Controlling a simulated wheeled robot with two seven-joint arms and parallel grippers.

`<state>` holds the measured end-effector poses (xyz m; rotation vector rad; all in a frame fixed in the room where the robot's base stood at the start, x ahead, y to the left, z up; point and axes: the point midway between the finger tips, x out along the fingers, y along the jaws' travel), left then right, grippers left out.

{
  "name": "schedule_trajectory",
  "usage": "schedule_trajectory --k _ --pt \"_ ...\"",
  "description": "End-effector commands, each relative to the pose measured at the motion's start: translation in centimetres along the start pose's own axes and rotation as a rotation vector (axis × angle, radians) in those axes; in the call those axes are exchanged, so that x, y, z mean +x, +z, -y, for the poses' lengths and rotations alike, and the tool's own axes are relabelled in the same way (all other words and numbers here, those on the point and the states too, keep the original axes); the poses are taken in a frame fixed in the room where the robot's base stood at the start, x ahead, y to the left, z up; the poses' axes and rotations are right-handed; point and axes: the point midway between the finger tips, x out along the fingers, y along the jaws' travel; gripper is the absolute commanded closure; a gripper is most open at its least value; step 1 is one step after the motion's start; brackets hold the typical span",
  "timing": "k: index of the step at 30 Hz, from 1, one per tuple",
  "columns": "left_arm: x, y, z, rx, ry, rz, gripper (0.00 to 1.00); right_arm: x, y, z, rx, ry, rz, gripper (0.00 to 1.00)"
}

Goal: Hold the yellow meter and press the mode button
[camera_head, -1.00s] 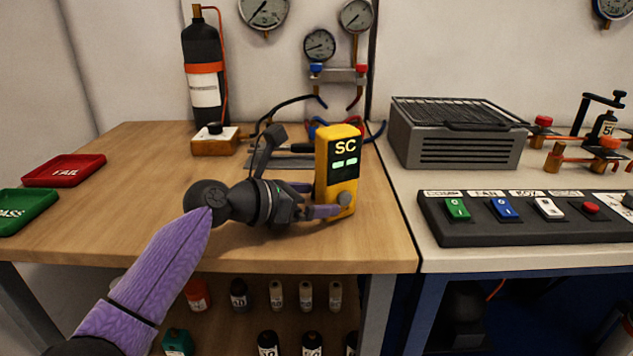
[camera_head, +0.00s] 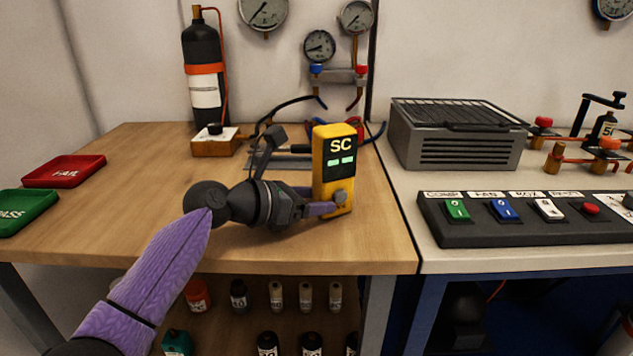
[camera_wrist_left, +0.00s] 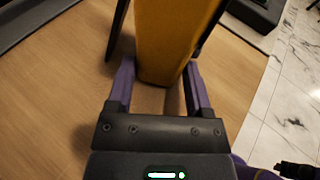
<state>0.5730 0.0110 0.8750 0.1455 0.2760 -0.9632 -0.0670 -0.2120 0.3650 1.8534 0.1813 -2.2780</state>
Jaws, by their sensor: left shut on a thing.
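The yellow meter (camera_head: 333,190) stands upright near the front right of the wooden bench, with a dark face marked "SC" and two lit green bars. A round grey knob or button (camera_head: 341,197) shows low on its front. My left gripper (camera_head: 325,202) is shut on the meter from the left, one purple finger crossing its lower front. In the left wrist view, the meter's yellow side (camera_wrist_left: 172,40) sits between the two purple fingers of the left gripper (camera_wrist_left: 160,85). The meter's underside is hard to judge, so I cannot tell if it touches the bench. My right gripper is not in view.
A red FAIL tray (camera_head: 64,171) and a green PASS tray (camera_head: 24,210) lie at the left. A black switch panel (camera_head: 480,232) and a grey grilled box (camera_head: 455,140) stand on the right bench. Bare wood (camera_head: 120,190) is free left of my arm.

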Motion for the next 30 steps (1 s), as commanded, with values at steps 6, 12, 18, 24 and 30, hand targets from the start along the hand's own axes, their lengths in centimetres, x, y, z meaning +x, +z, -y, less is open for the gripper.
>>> schedule_trajectory --k 6,12,18,24,30 --pt "0.01 -0.05 0.01 -0.001 0.0 -0.001 0.68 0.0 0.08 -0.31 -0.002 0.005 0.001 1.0" --pt "0.01 -0.06 0.01 -0.001 0.0 -0.001 0.68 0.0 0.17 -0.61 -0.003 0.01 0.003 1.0" --pt "0.01 -0.06 0.01 -0.001 0.0 -0.001 0.68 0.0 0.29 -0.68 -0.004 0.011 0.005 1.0" --pt "0.02 -0.07 0.01 -0.001 -0.001 -0.001 0.68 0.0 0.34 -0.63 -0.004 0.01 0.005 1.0" --pt "0.02 -0.07 0.01 -0.001 -0.001 -0.002 0.68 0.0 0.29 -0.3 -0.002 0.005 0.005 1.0"
